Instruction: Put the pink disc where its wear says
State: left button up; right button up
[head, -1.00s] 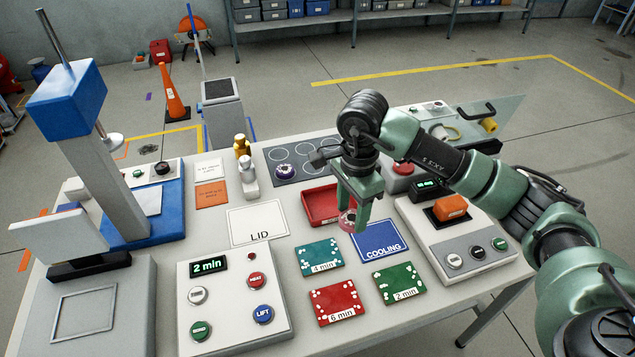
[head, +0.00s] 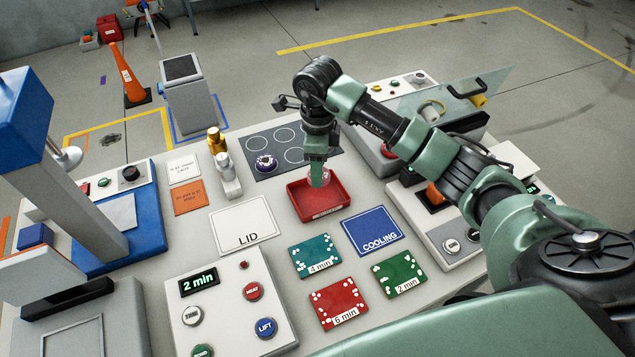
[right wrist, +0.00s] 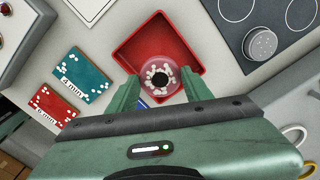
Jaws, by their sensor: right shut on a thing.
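My right gripper (head: 318,172) is shut on the pink disc (head: 319,180), over the red tray (head: 318,211). In the right wrist view the disc (right wrist: 158,75) sits between the two fingertips (right wrist: 155,90), with white specks around a dark centre, and the red tray (right wrist: 127,50) lies beneath it. I cannot tell whether the disc touches the tray floor. In front of the tray lie a teal "4 min" card (head: 315,256), a red "6 min" card (head: 338,303), a green "2 min" card (head: 400,277) and a blue COOLING mat (head: 373,231). My left gripper is not in view.
A white LID mat (head: 241,226) lies left of the tray. A button box showing "2 min" (head: 228,312) stands front left. A control box with an orange block (head: 434,196) stands right. A press (head: 75,190) stands far left.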

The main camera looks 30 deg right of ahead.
notch_tip(320, 180, down, 3)
jog(key=shift+f, duration=0.1)
notch_tip(320, 180, down, 3)
jog(key=shift+f+p, duration=0.2)
jog(key=shift+p, duration=0.45)
jog(key=shift+f, duration=0.4)
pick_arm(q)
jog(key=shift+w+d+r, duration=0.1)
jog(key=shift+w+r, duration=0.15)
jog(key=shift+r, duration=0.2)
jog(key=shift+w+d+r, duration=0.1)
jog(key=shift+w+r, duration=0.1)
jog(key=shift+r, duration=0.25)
pick_arm(e)
jog(key=shift+f, duration=0.1)
jog(key=o, duration=1.3)
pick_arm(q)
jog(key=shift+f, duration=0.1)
pick_arm(e)
jog(key=shift+o, duration=0.2)
